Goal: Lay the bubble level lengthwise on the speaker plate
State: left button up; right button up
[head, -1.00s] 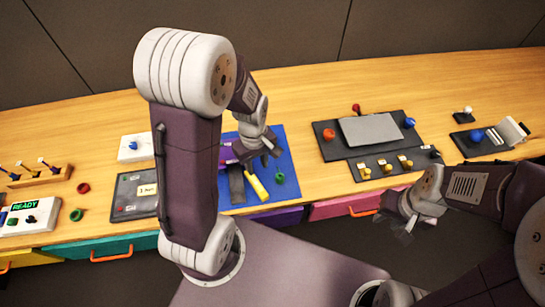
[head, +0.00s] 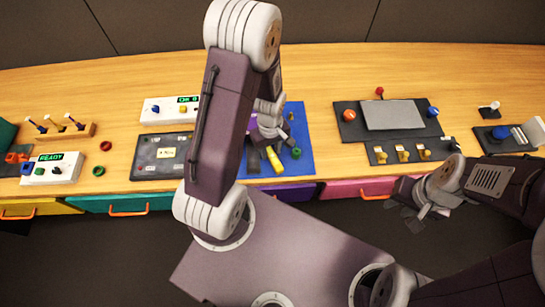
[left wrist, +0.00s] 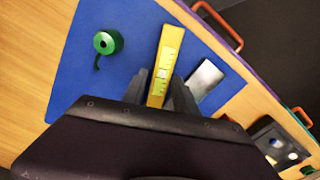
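The bubble level (head: 274,160) is a yellow bar lying on the blue mat (head: 292,172); its pale green vial shows in the left wrist view (left wrist: 165,62). My left gripper (head: 264,138) is down at the level's far part. In the left wrist view its dark fingers (left wrist: 160,90) stand on either side of the bar, with a thin gap showing on the left. A flat grey plate (head: 393,115), which looks like the speaker plate, lies on a dark panel to the right. My right gripper (head: 420,205) hangs before the table's front edge, its fingers unclear.
A green tape roll (left wrist: 108,41) and a grey metal piece (left wrist: 205,80) lie beside the level. An orange knob (head: 349,114) and a blue knob (head: 432,112) flank the grey plate. Yellow switches (head: 403,153) stand before it. Wood between mat and panel is clear.

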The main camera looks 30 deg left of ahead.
aim_at(271, 152)
pick_arm(q)
jog(key=shift+f, duration=0.25)
jog(key=shift+r, duration=0.1)
jog(key=shift+c, duration=0.3)
grip_shut()
jog(key=shift+r, duration=0.3)
notch_tip(271, 152, up, 4)
jog(key=shift+p, duration=0.35)
jog(key=s+d+r, duration=0.3)
jog(key=d+r, duration=0.3)
jog(key=d, duration=0.5)
jog(key=shift+d+r, duration=0.15)
jog(key=shift+r, duration=0.05)
